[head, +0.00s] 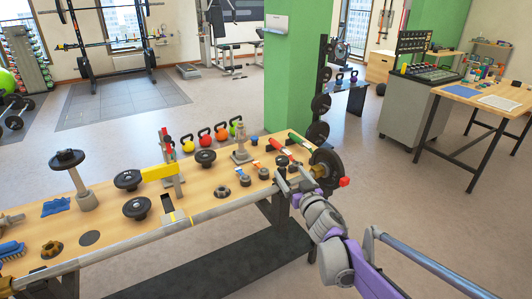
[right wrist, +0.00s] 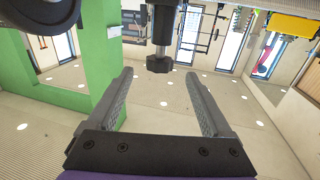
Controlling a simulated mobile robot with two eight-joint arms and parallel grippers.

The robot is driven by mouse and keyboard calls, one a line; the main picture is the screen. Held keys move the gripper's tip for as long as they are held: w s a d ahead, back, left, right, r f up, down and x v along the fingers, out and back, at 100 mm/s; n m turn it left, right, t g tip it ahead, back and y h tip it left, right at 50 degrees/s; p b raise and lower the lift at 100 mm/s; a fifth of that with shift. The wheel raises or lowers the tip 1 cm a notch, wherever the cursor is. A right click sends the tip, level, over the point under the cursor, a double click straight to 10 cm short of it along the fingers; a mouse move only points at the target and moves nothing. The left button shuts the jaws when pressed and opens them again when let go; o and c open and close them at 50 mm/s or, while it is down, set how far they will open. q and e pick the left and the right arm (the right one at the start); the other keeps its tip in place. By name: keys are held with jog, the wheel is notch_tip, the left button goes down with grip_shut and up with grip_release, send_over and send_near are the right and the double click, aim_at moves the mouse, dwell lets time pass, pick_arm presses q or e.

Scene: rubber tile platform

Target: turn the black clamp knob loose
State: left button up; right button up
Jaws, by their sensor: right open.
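The black clamp knob (right wrist: 160,64) shows in the right wrist view on the end of a dark shaft with a grey collar. It sits near the gap between the fingertips of my right gripper (right wrist: 158,75), clear of both fingers. The fingers are apart with nothing gripped. In the head view my right gripper (head: 292,180) is at the right end of the wooden bench (head: 110,222), close to the bar and a large black weight plate (head: 328,163). I cannot make out the knob in the head view. My left gripper is not in view.
A long grey bar (head: 225,208) runs along the bench's front edge. A red block (head: 345,182) is beside the large plate. Small plates, collars and coloured kettlebells (head: 204,136) stand on or behind the bench.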

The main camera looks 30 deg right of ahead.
jog(key=shift+w+d, duration=0.1)
jog(key=shift+w, duration=0.45)
jog(key=w+d, duration=0.1)
jog(key=w, duration=0.8)
jog(key=shift+w+d+p, duration=0.15)
jog(key=shift+w+p, duration=0.15)
jog(key=shift+w, duration=0.05)
grip_shut()
jog(key=shift+y, duration=0.3)
jog(key=shift+n, duration=0.3)
